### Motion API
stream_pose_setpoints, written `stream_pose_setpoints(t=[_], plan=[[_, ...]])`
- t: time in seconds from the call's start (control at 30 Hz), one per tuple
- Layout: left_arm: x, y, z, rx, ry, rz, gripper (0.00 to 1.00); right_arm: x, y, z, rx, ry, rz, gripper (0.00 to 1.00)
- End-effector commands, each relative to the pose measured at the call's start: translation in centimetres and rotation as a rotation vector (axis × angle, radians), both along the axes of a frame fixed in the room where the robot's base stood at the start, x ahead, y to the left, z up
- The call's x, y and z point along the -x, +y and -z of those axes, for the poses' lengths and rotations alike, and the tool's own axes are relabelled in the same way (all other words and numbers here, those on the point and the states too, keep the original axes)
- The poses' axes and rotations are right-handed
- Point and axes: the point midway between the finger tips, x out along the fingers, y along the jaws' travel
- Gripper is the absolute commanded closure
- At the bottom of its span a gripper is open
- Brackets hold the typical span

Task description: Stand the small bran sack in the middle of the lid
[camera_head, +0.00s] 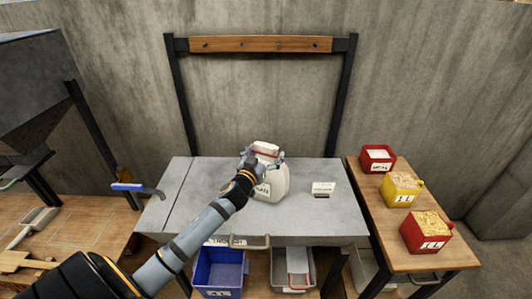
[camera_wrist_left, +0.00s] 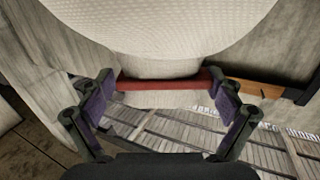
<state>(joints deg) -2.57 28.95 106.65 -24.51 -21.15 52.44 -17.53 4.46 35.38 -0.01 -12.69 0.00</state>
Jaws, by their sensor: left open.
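The small bran sack (camera_head: 275,182) is white with a red band at its top and a partly covered label. It appears upright on the grey lid (camera_head: 215,210), near the middle, a little toward the back. My left gripper (camera_head: 263,158) is at the sack's neck, with its fingers open on either side. In the left wrist view the sack's pale woven body (camera_wrist_left: 165,30) fills the top, and its red band lies between the open fingers (camera_wrist_left: 162,85). My left forearm hides part of the sack's lower left. My right gripper is not in view.
A small white card (camera_head: 323,187) lies on the lid right of the sack. A blue-handled tool (camera_head: 127,187) is at the left edge. Red and yellow grain boxes (camera_head: 401,190) stand on the right table. A blue bin (camera_head: 220,270) and grey bin (camera_head: 292,283) sit below.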

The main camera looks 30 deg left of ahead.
Motion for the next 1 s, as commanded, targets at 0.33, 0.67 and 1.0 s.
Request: stream_pose_setpoints(t=[0.33, 0.67, 1.0], plan=[[2.0, -0.3, 0.4, -0.008, 0.001, 0.002, 0.08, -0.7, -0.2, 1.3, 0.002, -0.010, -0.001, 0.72], [9.2, -1.6, -0.2, -0.011, 0.002, 0.007, 0.08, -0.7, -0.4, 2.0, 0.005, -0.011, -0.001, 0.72], [11.9, -1.9, -0.3, -0.001, -0.003, 0.001, 0.08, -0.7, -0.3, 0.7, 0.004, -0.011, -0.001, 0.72]])
